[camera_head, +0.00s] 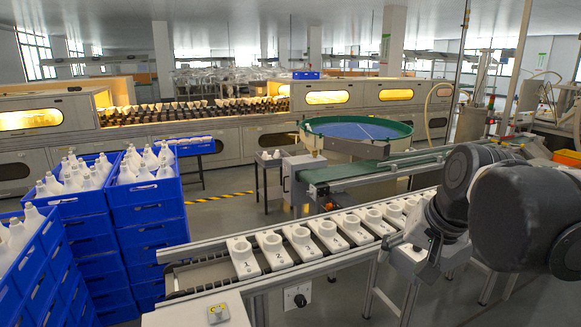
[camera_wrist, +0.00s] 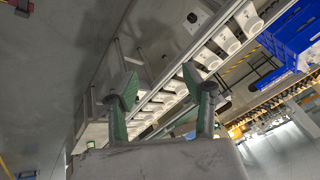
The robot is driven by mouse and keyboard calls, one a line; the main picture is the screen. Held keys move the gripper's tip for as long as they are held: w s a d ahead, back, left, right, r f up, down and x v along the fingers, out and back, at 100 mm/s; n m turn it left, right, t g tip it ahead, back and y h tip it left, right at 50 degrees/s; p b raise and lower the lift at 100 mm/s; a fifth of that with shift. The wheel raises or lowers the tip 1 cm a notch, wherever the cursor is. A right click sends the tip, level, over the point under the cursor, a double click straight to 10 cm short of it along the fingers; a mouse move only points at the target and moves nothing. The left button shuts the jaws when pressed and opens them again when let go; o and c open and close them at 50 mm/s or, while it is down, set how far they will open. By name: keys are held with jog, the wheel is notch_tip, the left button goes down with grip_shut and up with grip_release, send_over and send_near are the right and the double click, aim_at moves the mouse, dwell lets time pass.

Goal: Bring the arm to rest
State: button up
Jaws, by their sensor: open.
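My arm (camera_head: 500,195) is at the right of the head view, its dark, rounded links folded above the right part of the front conveyor. My gripper (camera_wrist: 160,85) shows in the wrist view with its two green-padded fingers spread apart and nothing between them. The wrist view is tilted. It shows the front conveyor and its white holders (camera_wrist: 228,43) beyond the fingers. In the head view I cannot make out the fingertips.
White numbered holders (camera_head: 272,250) stand in a row on the front conveyor (camera_head: 190,291). A green-rimmed round feeder (camera_head: 357,129) and green belt (camera_head: 370,166) lie behind. Grey floor (camera_head: 235,205) is open between crates and conveyor.

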jog(key=s+f+n+t+h+p, duration=0.1)
jog(key=s+f+n, duration=0.3)
jog(key=s, duration=0.6)
notch_tip(320, 180, down, 3)
jog(key=shift+s+a+r+t, duration=0.15)
jog(key=shift+a+r+t, duration=0.05)
jog(key=shift+a+t, duration=0.15)
